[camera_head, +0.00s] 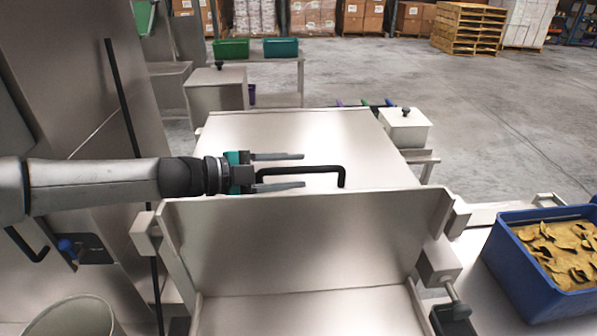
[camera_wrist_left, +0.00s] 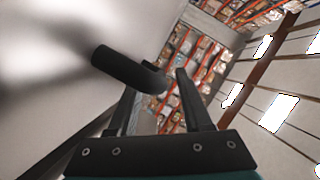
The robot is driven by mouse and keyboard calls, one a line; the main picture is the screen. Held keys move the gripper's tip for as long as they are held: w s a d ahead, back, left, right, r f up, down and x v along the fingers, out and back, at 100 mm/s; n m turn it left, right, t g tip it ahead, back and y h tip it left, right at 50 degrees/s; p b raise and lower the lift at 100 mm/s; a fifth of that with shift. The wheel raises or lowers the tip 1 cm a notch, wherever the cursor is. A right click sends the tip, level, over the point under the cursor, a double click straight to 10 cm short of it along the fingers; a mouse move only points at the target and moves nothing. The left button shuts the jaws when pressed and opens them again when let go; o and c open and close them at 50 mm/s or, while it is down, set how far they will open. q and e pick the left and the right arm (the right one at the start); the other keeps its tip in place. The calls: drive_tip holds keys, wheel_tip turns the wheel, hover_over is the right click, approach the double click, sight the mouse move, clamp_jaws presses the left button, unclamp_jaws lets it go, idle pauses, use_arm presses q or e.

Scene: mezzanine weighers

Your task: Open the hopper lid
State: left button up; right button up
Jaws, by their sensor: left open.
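The hopper lid (camera_head: 245,130) is a broad bare-metal panel in the middle of the head view, and it looks closed. Its black bar handle (camera_head: 325,170) has a bent right end. My left gripper (camera_head: 304,170) reaches in from the left with its two fingers apart. In the head view the handle bar runs between the fingers. In the left wrist view the handle (camera_wrist_left: 130,68) crosses near the fingertips, with its rounded bend between them. I cannot tell whether a finger touches it. My right gripper is out of view.
A metal plate (camera_head: 300,235) stands in front of the lid, with a black knob (camera_head: 455,312) at its lower right. A blue crate of brown pieces (camera_head: 515,265) is at right. A lidded metal box (camera_head: 405,128) stands behind right. A tall metal panel (camera_head: 75,60) rises at left.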

use_arm(q)
drive_tip(key=shift+x, duration=0.9)
clamp_jaws()
idle(0.9)
